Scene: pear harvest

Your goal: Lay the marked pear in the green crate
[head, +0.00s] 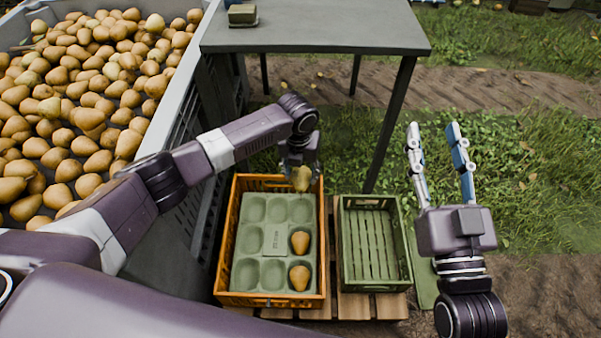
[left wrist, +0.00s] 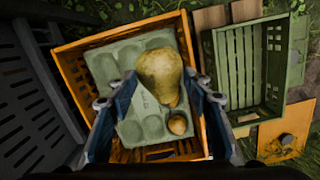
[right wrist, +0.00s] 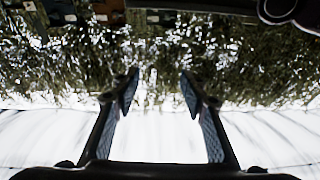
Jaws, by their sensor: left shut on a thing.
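My left gripper (head: 299,160) is shut on a yellow-green pear (head: 302,180) and holds it above the far right part of the orange crate (head: 228,235). In the left wrist view the held pear (left wrist: 160,74) sits between the fingers; I cannot make out a mark on it. The green crate (head: 376,283) stands just right of the orange crate and is empty; it also shows in the left wrist view (left wrist: 212,65). My right gripper (head: 440,165) is open and empty, raised to the right of the green crate.
A moulded tray (head: 275,240) in the orange crate holds two brown pears (head: 300,243) (head: 299,278). A large grey bin (head: 180,110) full of pears is at the left. A grey table (head: 320,28) stands behind the crates. Both crates rest on a wooden pallet (head: 353,304).

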